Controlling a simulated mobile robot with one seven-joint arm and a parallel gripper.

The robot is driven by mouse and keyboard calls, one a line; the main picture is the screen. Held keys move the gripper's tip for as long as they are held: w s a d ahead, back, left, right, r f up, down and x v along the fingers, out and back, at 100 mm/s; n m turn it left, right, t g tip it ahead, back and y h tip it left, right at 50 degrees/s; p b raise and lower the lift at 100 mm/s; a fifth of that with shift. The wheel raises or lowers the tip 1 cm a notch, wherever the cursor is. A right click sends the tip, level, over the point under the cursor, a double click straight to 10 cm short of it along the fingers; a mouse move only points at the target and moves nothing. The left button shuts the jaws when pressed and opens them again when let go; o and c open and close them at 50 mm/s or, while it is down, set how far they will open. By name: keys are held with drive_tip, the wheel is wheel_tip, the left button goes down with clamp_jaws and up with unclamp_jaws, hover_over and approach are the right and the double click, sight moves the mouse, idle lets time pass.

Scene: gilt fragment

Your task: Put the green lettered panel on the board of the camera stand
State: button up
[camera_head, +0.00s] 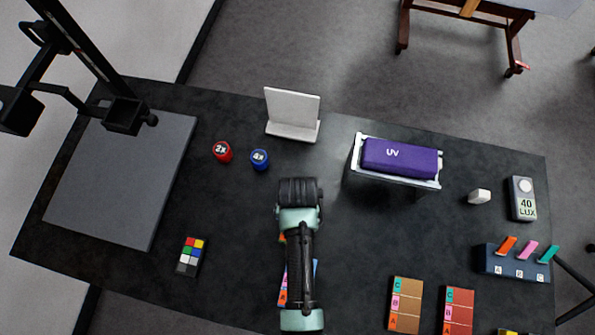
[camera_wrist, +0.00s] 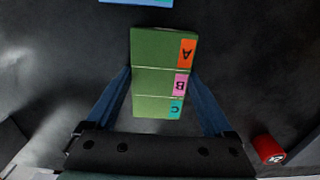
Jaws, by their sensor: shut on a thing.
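The green lettered panel (camera_wrist: 160,75) lies between the two blue fingers of my gripper (camera_wrist: 160,108) in the wrist view, and the fingers are shut on it. Its orange A, pink B and teal C labels run down its right side. Whether it is clear of the table is hard to tell. In the head view my arm hides most of it and the fingers. The camera stand (camera_head: 125,115) is at the left, with a black column and arm. Its flat grey board (camera_head: 115,190) is bare apart from the camera head overhanging its top edge. My gripper is right of the board.
Red 2x (camera_head: 222,152) and blue 4x (camera_head: 260,159) pieces and a colour chart (camera_head: 190,256) stand between board and arm. A white stand (camera_head: 292,115) is behind. A purple UV box (camera_head: 400,158) is right. Brown (camera_head: 406,305) and red (camera_head: 458,312) lettered panels lie front right.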

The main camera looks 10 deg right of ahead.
drive_tip(key=shift+f, duration=0.2)
drive_tip(key=o, duration=1.2)
drive_tip(key=shift+c, duration=0.2)
